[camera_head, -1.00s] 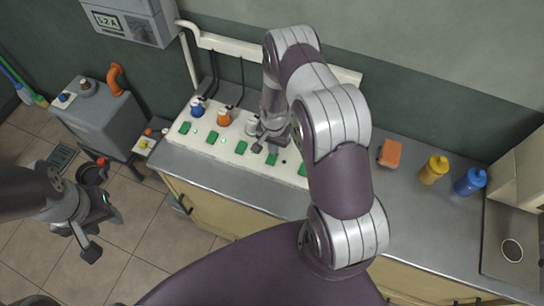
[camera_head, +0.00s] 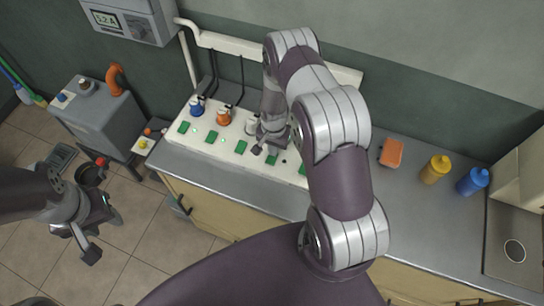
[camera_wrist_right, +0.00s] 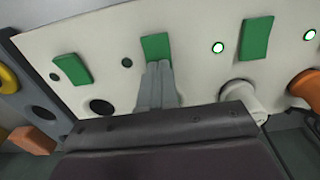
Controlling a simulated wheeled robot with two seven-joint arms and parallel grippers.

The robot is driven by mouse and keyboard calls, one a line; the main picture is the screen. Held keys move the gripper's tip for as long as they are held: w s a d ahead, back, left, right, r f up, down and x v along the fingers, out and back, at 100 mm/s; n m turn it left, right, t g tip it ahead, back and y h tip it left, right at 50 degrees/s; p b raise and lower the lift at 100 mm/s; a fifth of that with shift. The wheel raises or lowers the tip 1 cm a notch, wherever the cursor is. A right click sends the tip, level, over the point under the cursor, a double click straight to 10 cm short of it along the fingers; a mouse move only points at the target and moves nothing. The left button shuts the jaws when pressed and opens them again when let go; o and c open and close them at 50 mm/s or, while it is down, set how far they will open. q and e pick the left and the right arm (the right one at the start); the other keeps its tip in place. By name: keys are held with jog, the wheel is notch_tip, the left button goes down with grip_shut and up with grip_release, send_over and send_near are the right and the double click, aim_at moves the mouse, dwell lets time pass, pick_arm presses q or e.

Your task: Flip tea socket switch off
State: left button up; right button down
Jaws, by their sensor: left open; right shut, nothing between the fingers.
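A white socket panel (camera_head: 205,149) with a row of green switches stands on the counter against the wall. A blue plug (camera_head: 197,107), an orange plug (camera_head: 223,117) and a white plug (camera_head: 252,124) sit in it. My right gripper (camera_head: 258,147) is shut and empty at the panel. In the right wrist view its fingertips (camera_wrist_right: 160,68) are at the lower edge of a green switch (camera_wrist_right: 157,47); contact is unclear. The light beside that switch is dark. A neighbouring switch (camera_wrist_right: 257,40) has a lit light. No tea label is readable. My left gripper (camera_head: 104,230) is open above the floor.
An orange block (camera_head: 391,153), a yellow bottle (camera_head: 435,170) and a blue bottle (camera_head: 473,181) stand on the counter (camera_head: 425,220) to the right. A grey machine (camera_head: 103,118) stands left of the counter. My right arm hides part of the panel.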

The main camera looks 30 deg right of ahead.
jog(key=shift+f, duration=0.2)
notch_tip(320, 180, up, 7)
jog(key=p, duration=0.5)
jog(key=shift+r, duration=0.15)
dwell(0.3)
